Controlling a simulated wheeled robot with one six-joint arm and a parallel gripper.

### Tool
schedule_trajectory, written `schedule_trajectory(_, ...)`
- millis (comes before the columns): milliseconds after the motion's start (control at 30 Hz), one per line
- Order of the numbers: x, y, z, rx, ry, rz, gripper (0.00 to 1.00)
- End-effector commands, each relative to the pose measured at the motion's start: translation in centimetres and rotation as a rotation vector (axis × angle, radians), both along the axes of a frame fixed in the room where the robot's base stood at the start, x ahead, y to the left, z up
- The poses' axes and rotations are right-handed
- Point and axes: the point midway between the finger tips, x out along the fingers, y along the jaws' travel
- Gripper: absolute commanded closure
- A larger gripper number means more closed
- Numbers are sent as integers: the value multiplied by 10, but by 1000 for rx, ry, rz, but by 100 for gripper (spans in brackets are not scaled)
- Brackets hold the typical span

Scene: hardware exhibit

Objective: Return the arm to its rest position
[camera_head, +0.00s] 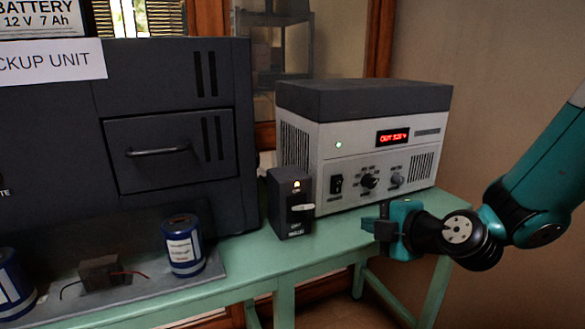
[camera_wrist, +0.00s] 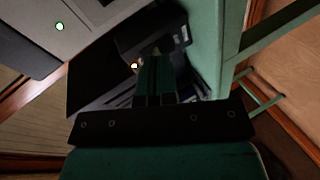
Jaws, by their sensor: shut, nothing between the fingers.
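My gripper (camera_head: 372,225) is at the right in the head view, at the end of my teal and black arm, which comes in from the right edge. Its fingers point left toward a small black switch box (camera_head: 291,203), with a gap between them in the picture. In the wrist view the fingers of my gripper (camera_wrist: 158,62) are together with nothing between them. The small black box (camera_wrist: 140,32) lies beyond the fingertips there, with a lit lamp on it.
A grey-white instrument (camera_head: 375,150) with a red display and lit green lamp stands behind my gripper. A dark cabinet (camera_head: 170,90) with a drawer fills the left.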

Motion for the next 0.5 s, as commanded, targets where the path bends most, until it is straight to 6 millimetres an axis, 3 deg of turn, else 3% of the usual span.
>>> schedule_trajectory(100, -34, 34, 14, 172, 237, 54, 100)
schedule_trajectory(233, -83, 59, 23, 317, 578, 23, 100)
schedule_trajectory(333, -123, 66, 28, 380, 837, -75, 100)
schedule_trajectory(500, -182, 62, 35, 420, 1164, -329, 100)
